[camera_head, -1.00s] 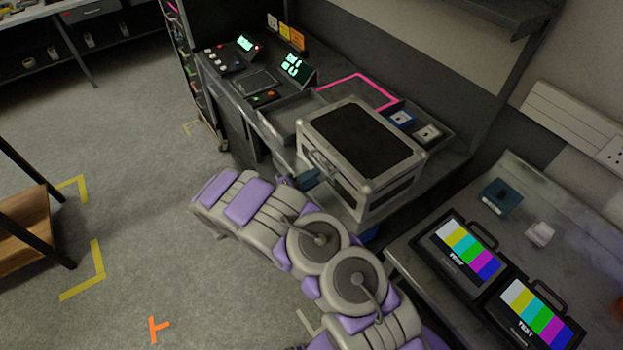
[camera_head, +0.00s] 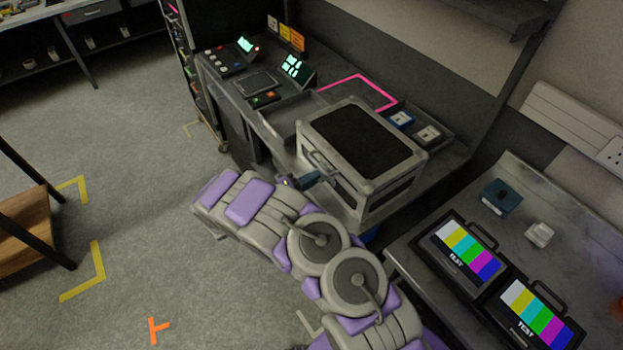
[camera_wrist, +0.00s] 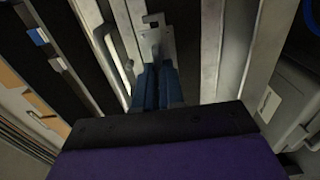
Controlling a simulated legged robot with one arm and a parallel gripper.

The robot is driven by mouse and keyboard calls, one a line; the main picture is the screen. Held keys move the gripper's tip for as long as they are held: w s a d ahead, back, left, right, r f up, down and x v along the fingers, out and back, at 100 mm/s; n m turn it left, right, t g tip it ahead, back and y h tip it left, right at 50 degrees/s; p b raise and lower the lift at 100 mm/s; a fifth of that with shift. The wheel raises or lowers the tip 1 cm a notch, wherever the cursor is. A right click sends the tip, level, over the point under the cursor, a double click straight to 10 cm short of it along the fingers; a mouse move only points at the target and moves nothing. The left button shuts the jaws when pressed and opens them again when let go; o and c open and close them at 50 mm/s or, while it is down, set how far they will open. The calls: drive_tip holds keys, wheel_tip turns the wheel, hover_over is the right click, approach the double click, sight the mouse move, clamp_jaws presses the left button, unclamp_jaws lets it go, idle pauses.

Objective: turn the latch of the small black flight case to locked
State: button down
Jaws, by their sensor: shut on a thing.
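The small black flight case (camera_head: 362,138) has silver edges and stands on the dark bench at the centre of the head view. Its front faces my arm and carries a silver handle (camera_head: 322,162). In the wrist view the handle (camera_wrist: 118,58) is left of my gripper. A silver latch (camera_wrist: 153,30) with a hole in its plate shows just beyond my blue fingertips. My gripper (camera_wrist: 158,75) is at the case's front with its fingers close together, shut on the latch's lower part, which the fingers mostly hide. In the head view my gripper (camera_head: 310,179) is partly hidden.
Control panels with lit green screens (camera_head: 297,68) stand left of the case. A pink outline (camera_head: 358,82) lies behind it. Two test-pattern monitors (camera_head: 460,250) lie on the right table. The floor to the left is mostly clear.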

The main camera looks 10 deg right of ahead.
drive_tip(key=shift+f, duration=0.15)
drive_tip(key=n, duration=0.4)
drive_tip(key=shift+n, duration=0.3)
drive_tip(key=n, duration=0.4)
drive_tip(key=shift+s+n, duration=0.1)
drive_tip(key=shift+n, duration=0.2)
drive_tip(key=n, duration=0.4)
drive_tip(key=shift+n+p, duration=0.6)
drive_tip(key=shift+n, duration=1.7)
drive_tip(key=c, duration=1.3)
unclamp_jaws()
drive_tip(key=shift+o, duration=0.3)
